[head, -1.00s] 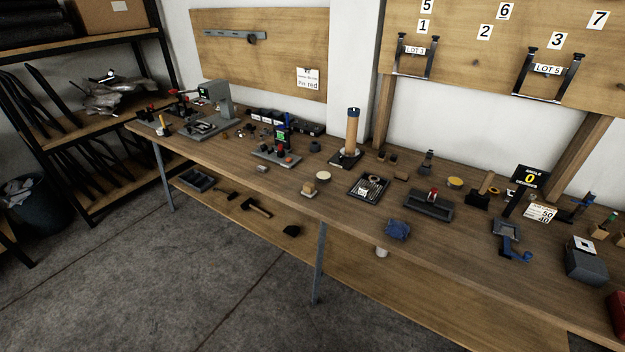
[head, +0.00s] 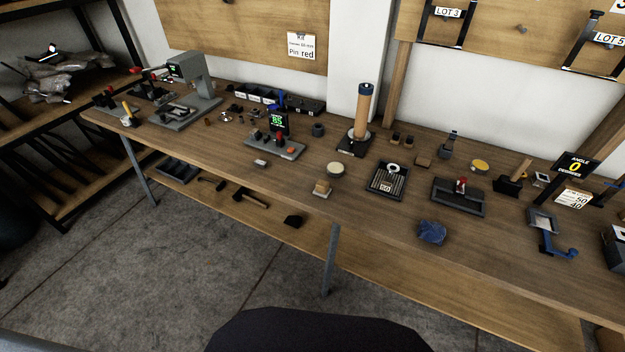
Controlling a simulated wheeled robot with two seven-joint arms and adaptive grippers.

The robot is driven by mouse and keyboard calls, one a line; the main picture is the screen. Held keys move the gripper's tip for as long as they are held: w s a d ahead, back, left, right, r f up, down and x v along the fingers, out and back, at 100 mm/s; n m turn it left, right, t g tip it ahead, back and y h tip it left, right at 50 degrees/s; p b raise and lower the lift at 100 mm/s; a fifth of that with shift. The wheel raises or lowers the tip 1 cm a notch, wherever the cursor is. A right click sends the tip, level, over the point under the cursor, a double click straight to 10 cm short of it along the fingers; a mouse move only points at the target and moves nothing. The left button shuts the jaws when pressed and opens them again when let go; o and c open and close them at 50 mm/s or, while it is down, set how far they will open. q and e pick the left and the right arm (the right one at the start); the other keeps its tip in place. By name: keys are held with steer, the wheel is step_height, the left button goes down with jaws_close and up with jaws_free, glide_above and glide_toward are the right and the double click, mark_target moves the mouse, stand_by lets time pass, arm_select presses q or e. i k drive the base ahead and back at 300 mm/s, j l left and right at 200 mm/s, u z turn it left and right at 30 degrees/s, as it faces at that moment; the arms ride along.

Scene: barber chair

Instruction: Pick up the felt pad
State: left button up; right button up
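I cannot tell for sure which thing is the felt pad. A round, pale cream disc (head: 335,169) lies near the front edge of the wooden workbench (head: 385,221), left of a dark slotted tray (head: 387,181). A small tan block with a lighter top (head: 322,189) sits just in front of the disc. A yellow-topped round tin (head: 480,165) stands farther back on the right. Neither gripper is in view.
A grey press-like machine (head: 192,85) stands at the left end. A tall tan cylinder on a dark base (head: 362,112) stands mid-bench. A dark fixture with a red knob (head: 459,195) is right of the tray. A lower shelf (head: 400,285) runs beneath; the grey floor in front is open.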

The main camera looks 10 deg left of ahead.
mark_target(322, 189)
steer(key=i+j, duration=0.2)
steer(key=j, duration=0.2)
steer(key=i+j+z, duration=0.1)
steer(key=j, duration=0.25)
steer(key=i+j, duration=0.25)
steer(key=j, duration=0.15)
